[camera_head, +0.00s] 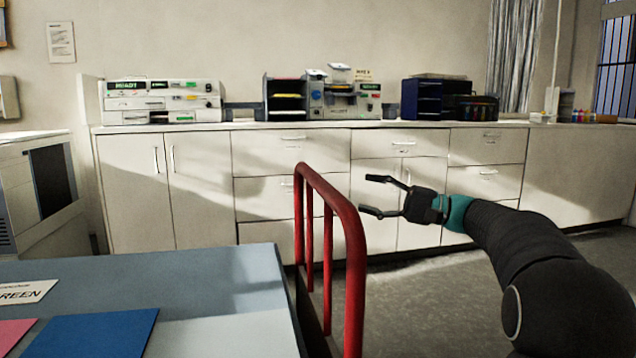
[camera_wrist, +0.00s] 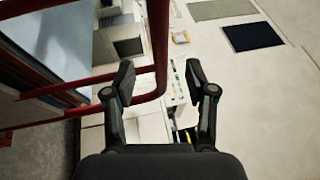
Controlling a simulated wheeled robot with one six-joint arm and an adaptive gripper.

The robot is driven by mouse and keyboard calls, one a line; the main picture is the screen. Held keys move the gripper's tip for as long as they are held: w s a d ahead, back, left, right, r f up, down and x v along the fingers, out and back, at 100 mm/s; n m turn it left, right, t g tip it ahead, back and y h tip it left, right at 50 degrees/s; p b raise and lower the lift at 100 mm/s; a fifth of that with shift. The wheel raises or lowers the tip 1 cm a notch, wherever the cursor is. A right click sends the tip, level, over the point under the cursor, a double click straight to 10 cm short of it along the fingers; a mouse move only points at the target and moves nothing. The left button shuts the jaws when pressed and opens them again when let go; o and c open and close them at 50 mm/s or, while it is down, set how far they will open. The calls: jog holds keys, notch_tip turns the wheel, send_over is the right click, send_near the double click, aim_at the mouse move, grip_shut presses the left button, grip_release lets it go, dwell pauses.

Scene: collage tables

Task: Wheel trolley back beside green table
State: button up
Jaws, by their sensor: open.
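A red tubular rail (camera_head: 355,240), which looks like the trolley's handle, stands upright in the middle of the head view. The trolley's deck and wheels are hidden or out of view. Left of the rail is a blue-grey table top (camera_head: 190,268) with a label (camera_head: 27,291) reading "REEN", its start cut off. My gripper (camera_head: 368,195) is open and empty, just right of the rail, fingers pointing left towards it. In the wrist view the rail's bend (camera_wrist: 157,82) shows between the fingertips (camera_wrist: 162,82); whether it lies within their reach I cannot tell.
Blue (camera_head: 95,334) and pink (camera_head: 14,334) sheets lie on the table. A long white cabinet counter (camera_head: 290,160) with several devices and trays runs along the back wall. A white unit (camera_head: 45,195) stands at left. Grey floor (camera_head: 430,300) is clear right of the rail.

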aim_at(318, 183)
jog(key=x, duration=1.1)
jog(key=shift+a, duration=0.4)
grip_shut()
